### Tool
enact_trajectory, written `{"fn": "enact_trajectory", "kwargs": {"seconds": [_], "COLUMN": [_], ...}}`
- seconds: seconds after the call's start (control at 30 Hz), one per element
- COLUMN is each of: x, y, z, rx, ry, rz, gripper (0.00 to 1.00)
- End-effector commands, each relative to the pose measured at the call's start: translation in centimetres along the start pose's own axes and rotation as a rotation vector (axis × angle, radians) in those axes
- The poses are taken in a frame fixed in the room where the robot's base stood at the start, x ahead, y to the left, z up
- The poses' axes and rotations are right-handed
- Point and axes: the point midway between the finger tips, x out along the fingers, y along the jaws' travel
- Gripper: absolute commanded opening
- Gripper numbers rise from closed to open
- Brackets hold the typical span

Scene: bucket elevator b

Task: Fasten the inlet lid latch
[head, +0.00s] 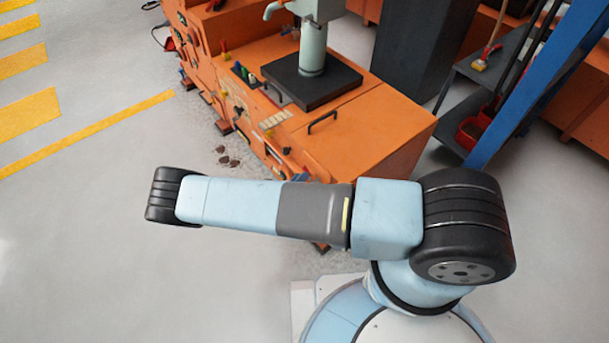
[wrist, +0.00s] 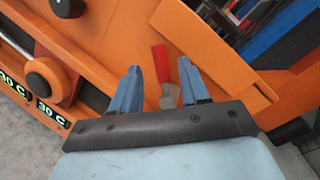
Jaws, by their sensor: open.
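In the wrist view, a red handle (wrist: 161,63) with a grey metal end (wrist: 168,96) shows against an orange panel (wrist: 120,45). It looks like the latch lever, but whether it is fastened cannot be told. My gripper (wrist: 159,72) is open, with one blue finger on each side of the handle in the picture. I cannot tell how far the handle lies beyond the fingertips, and no contact shows. The dark gripper body hides what is below the grey end. In the head view, my gripper is out of sight and no red latch handle can be made out.
The orange machine (head: 375,130) stands beyond my arm, with a black plate and grey-green column (head: 312,50) on top. A shelf rack with a blue post (head: 530,85) stands at right. Open floor (head: 80,240) lies at left.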

Motion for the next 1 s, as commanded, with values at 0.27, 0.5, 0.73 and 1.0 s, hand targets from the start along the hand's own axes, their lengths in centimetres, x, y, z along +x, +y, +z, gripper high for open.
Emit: {"fn": "enact_trajectory", "kwargs": {"seconds": [0.27, 0.5, 0.73, 1.0], "x": [2.1, 2.2, 2.2, 2.2], "y": [0.0, 0.0, 0.0, 0.0], "z": [0.0, 0.0, 0.0, 0.0], "rx": [0.000, 0.000, 0.000, 0.000], "ry": [0.000, 0.000, 0.001, 0.001], "rz": [0.000, 0.000, 0.000, 0.000], "gripper": [0.45, 0.45, 0.29, 0.03]}}
